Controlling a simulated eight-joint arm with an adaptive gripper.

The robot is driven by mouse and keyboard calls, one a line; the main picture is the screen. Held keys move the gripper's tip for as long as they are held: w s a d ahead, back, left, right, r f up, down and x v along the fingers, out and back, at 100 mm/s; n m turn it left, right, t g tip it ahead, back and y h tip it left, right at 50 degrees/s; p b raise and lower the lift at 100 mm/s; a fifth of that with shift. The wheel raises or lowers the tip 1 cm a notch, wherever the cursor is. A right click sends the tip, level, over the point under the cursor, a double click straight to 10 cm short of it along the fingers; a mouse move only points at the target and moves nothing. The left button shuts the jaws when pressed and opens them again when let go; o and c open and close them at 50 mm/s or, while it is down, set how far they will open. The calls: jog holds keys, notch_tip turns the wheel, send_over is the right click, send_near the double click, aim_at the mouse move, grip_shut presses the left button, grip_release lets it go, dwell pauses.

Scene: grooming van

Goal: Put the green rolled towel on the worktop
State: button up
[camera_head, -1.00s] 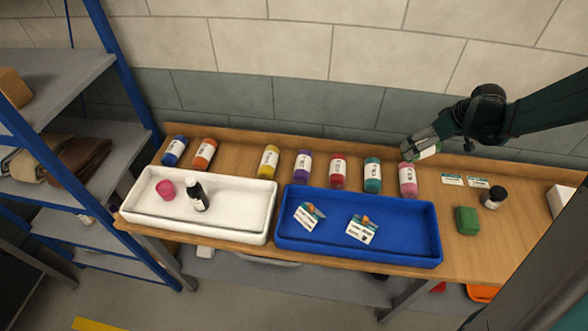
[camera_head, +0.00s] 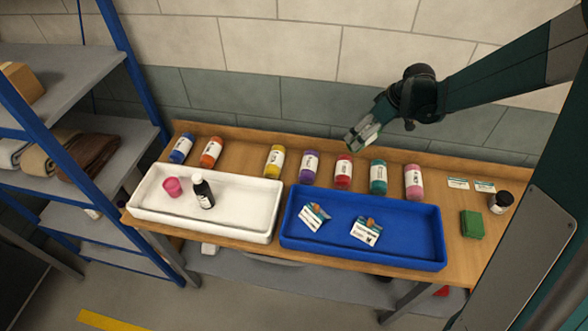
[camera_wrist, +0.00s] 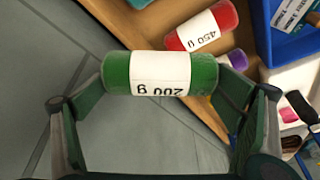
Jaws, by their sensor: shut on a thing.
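The green rolled towel (camera_wrist: 160,72), a green cylinder with a white band reading "200 g", lies across my gripper (camera_head: 360,138) between its two fingers in the wrist view. My gripper is shut on it, with a finger at each end. In the head view the gripper is above the back of the worktop (camera_head: 460,262), near the wall and behind the red roll (camera_head: 343,171). The towel is mostly hidden there by the fingers.
Several banded rolls line the back, including teal (camera_head: 378,177), purple (camera_head: 309,167) and pink (camera_head: 413,182). A white tray (camera_head: 150,208) and a blue tray (camera_head: 365,257) fill the front. A green block (camera_head: 472,224) and dark jar (camera_head: 500,202) stand right.

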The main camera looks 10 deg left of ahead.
jog(key=s+a+f+n+g, duration=0.1)
jog(key=s+a+n, duration=0.1)
jog(key=a, duration=1.3)
jog(key=s+a+f+n+b, duration=0.1)
jog(key=s+a+n, duration=0.1)
jog(key=a, duration=1.3)
jog(key=s+a+f+n+g+b, duration=0.1)
jog(key=s+a+n, duration=0.1)
jog(key=a, duration=1.4)
jog(key=shift+s+f+n+g+y, duration=0.15)
jog(key=shift+s+n+g+y, duration=0.2)
jog(key=shift+n, duration=0.35)
jog(key=shift+w+f, duration=0.1)
jog(key=shift+f, duration=0.05)
send_near(239, 161)
jog(key=shift+a, duration=0.85)
jog(key=shift+f, duration=1.8)
jog(key=shift+f, duration=0.2)
jog(key=o, duration=0.7)
